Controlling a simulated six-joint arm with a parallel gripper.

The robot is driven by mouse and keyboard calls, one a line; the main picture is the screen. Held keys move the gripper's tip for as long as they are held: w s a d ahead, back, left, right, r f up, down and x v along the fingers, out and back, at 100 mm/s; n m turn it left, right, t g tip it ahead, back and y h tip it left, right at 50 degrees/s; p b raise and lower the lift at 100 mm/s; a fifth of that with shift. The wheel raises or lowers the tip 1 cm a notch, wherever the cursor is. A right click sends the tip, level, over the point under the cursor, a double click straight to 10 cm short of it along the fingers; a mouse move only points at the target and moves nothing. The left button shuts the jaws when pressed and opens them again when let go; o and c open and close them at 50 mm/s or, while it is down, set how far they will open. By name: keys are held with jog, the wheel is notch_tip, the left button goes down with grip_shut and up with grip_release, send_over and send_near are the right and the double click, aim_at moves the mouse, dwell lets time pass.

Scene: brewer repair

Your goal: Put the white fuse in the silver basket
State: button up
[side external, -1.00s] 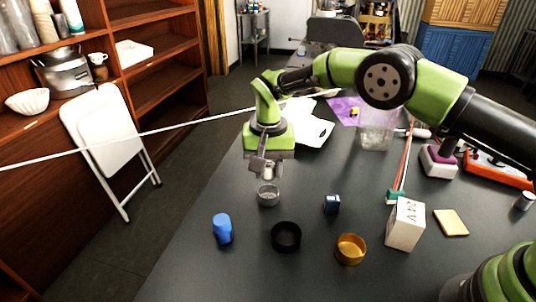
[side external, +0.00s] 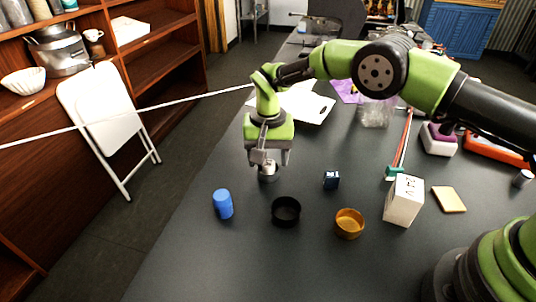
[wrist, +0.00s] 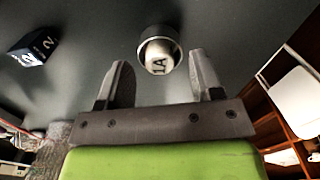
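The white fuse (wrist: 159,58), marked "1A", shows in the wrist view inside the rim of the silver basket (wrist: 147,36), with its near end sticking out toward me. My gripper (wrist: 159,70) is open, with a finger on each side of the fuse and a gap to both. In the side view my gripper (side external: 269,162) points down right over the silver basket (side external: 268,177) on the dark table. The gripper partly hides the fuse and the basket there.
A blue cylinder (side external: 223,204), a black basket (side external: 286,211) and an orange basket (side external: 349,223) stand nearer the camera. A small dark blue block (side external: 331,180) and a white box (side external: 404,200) are to the right. The table between them is clear.

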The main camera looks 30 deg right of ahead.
dwell(0.4)
jog(key=shift+r, duration=3.55)
notch_tip(320, 180, up, 13)
jog(key=t+y, duration=0.1)
jog(key=t, duration=0.1)
send_over(268, 163)
jog(key=s+d, duration=0.3)
jog(key=s+d+r+n+t, duration=0.1)
jog(key=s+d+r, duration=0.2)
jog(key=s+r, duration=0.4)
jog(key=s+d+t, duration=0.2)
jog(key=s, duration=0.7)
jog(key=s+d+n+t+y, duration=0.1)
jog(key=s+t, duration=0.1)
jog(key=s, duration=0.7)
jog(key=shift+s+d+r, duration=0.15)
jog(key=shift+s+d, duration=0.05)
jog(key=shift+d, duration=0.15)
